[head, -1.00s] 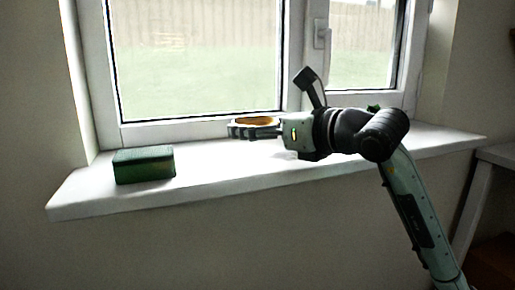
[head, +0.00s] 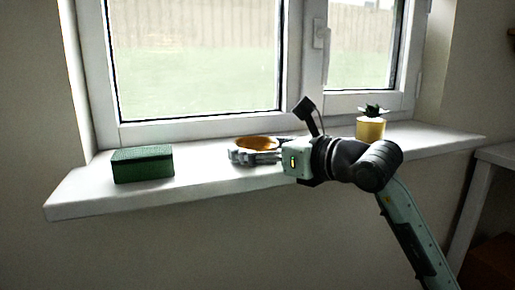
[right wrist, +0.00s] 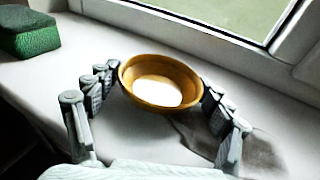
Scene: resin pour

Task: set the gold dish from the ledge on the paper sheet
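In the right wrist view the dish (right wrist: 160,82) is round and shallow, with a pale, bright inside. My right gripper (right wrist: 160,84) is open, with its fingers on both sides of the dish, close to its rim. Whether any finger touches it I cannot tell. The fingers hide part of the dish's near side in the head view. My left gripper is not in view. No paper sheet shows in these frames.
A dark green block (head: 143,165) stands on the ledge (head: 205,178) at the left and also shows in the right wrist view (right wrist: 28,32). A yellow pot with a plant (head: 370,130) stands behind my right arm. The window rises behind; the ledge between block and dish is free.

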